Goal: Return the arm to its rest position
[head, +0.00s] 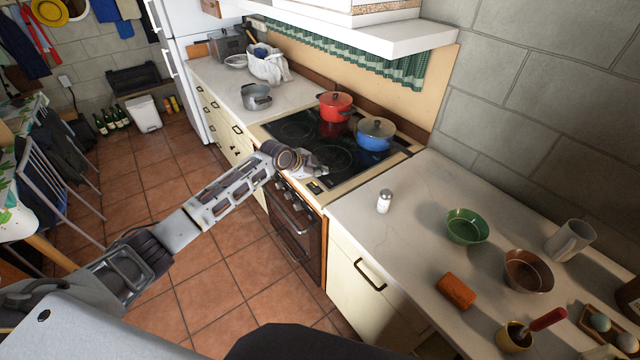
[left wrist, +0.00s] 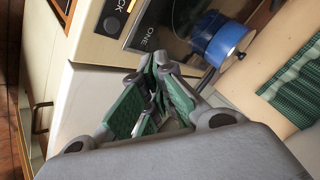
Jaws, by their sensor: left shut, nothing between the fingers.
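My left arm reaches from the lower left of the head view toward the stove. My left gripper (head: 318,172) is over the front edge of the cooktop, shut and empty. In the left wrist view its green-padded fingers (left wrist: 158,92) come together with nothing between them. Beyond them a blue pot (left wrist: 222,40) stands on the black cooktop. My right gripper shows in neither view.
A red pot (head: 335,106) and the blue pot (head: 376,134) stand on the cooktop (head: 290,130). The right counter holds a shaker (head: 384,201), a green bowl (head: 467,226), a brown bowl (head: 528,271), a mug (head: 570,240) and a sponge (head: 456,291). The tiled floor (head: 200,290) before the stove is clear.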

